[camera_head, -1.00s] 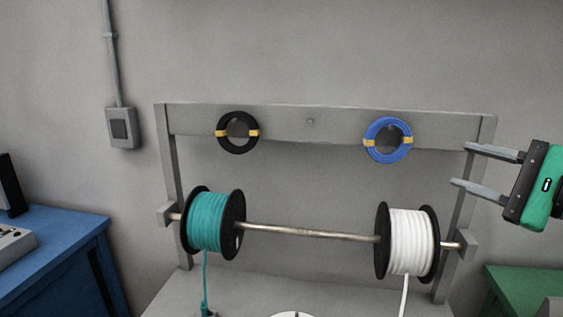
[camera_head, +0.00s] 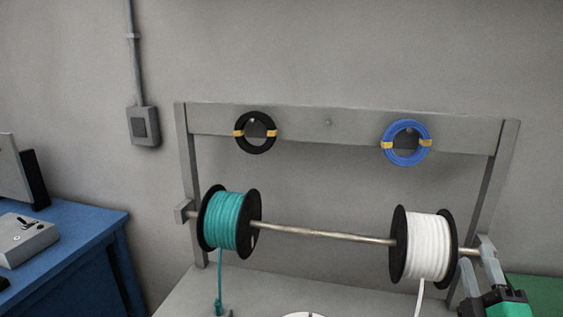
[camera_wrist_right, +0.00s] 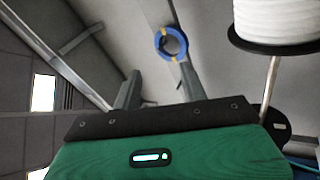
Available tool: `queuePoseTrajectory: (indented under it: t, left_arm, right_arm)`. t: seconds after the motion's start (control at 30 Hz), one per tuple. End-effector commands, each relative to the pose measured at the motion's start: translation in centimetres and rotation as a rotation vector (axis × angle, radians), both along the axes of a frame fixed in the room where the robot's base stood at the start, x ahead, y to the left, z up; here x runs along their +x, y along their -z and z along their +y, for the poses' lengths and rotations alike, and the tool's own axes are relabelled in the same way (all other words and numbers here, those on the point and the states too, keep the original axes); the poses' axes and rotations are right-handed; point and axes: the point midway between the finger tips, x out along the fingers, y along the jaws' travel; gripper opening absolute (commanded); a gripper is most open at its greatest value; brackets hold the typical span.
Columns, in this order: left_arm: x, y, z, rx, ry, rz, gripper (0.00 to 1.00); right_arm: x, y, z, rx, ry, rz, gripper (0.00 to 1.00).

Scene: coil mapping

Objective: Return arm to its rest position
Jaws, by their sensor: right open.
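My right gripper (camera_head: 477,275) is at the lower right of the head view, in front of the rack's right post and just right of the white spool. Its jaws are open and empty. In the right wrist view its two fingers (camera_wrist_right: 158,88) stand apart with nothing between them, and the blue coil shows beyond. The blue coil (camera_head: 406,161) hangs at the right of the rack's top board and also shows in the right wrist view (camera_wrist_right: 161,52). The black coil (camera_head: 242,145) hangs at the left of the board. My left gripper is not in view.
The grey rack (camera_head: 350,137) holds a rod (camera_head: 320,233) with a teal spool (camera_head: 229,220) and a white spool (camera_head: 428,246). A blue table (camera_head: 75,240) with a grey device (camera_head: 28,240) stands left, a green surface (camera_head: 540,292) right. The bare peg (camera_head: 328,122) sits between the coils.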

Motion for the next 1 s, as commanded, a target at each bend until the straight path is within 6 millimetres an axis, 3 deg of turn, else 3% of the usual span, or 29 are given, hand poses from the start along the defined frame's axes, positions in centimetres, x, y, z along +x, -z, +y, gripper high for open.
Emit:
queuePoseTrajectory:
  t: [0.03, 0.17, 0.3, 0.4, 0.6, 0.8, 1.0]
  left_arm:
    - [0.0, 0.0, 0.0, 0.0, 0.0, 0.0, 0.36]
    - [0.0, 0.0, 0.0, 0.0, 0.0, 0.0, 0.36]
    - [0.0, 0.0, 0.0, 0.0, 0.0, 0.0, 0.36]
    - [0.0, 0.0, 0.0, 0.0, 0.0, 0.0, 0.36]
    - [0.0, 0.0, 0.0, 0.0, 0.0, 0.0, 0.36]
    - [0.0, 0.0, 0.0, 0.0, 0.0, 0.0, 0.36]
    - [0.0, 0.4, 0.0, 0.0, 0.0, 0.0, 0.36]
  right_arm:
    - [-0.1, 3.6, -0.4, 0.139, 0.011, 0.1, 0.43]
    - [-1.7, 13.2, -0.4, 0.498, 0.063, 0.376, 0.43]
    - [-5.8, 22.8, 1.7, 0.82, 0.147, 0.674, 0.43]
    - [-9.4, 27.9, 3.9, 0.998, 0.21, 0.864, 0.43]
    - [-16.2, 33.8, 8.2, 1.226, 0.32, 1.157, 0.43]
    - [-22.5, 36.7, 12.2, 1.377, 0.419, 1.407, 0.43]
    - [-20.7, 42.7, 12.2, 1.367, 0.433, 1.416, 0.43]
